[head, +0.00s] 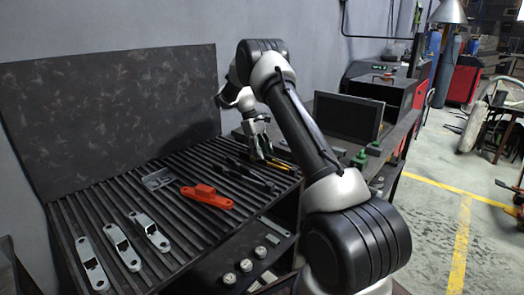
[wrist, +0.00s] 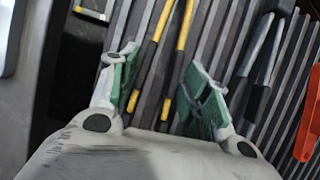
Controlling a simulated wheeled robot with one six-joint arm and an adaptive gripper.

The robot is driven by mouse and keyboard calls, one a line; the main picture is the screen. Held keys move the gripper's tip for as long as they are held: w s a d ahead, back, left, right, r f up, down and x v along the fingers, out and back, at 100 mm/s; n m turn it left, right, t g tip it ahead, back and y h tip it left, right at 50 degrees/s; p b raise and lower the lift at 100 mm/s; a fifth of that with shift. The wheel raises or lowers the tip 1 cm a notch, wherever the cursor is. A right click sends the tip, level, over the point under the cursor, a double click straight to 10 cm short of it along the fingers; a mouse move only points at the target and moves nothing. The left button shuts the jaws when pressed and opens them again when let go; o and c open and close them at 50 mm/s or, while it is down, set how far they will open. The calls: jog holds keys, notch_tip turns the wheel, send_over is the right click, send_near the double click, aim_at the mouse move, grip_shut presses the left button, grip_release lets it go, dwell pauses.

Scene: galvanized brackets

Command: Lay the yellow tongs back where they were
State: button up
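The yellow tongs (head: 281,164) lie on the dark slatted bench top, toward its right end. In the wrist view the tongs (wrist: 184,28) show two yellow and black arms, running from the top edge down between my fingers. My gripper (wrist: 160,62) has its two green-padded fingers spread wide, one on each side of the tongs, with gaps visible.
A dark long-handled tool (wrist: 262,75) lies just right of the gripper, with a red tool (head: 206,196) beyond it. A grey bracket (head: 157,179) and three galvanized brackets (head: 121,247) lie farther left. A dark screen (head: 347,116) stands behind right.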

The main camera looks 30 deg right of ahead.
jog(key=o, duration=0.7)
jog(key=v, duration=1.2)
jog(key=shift+w+f, duration=0.1)
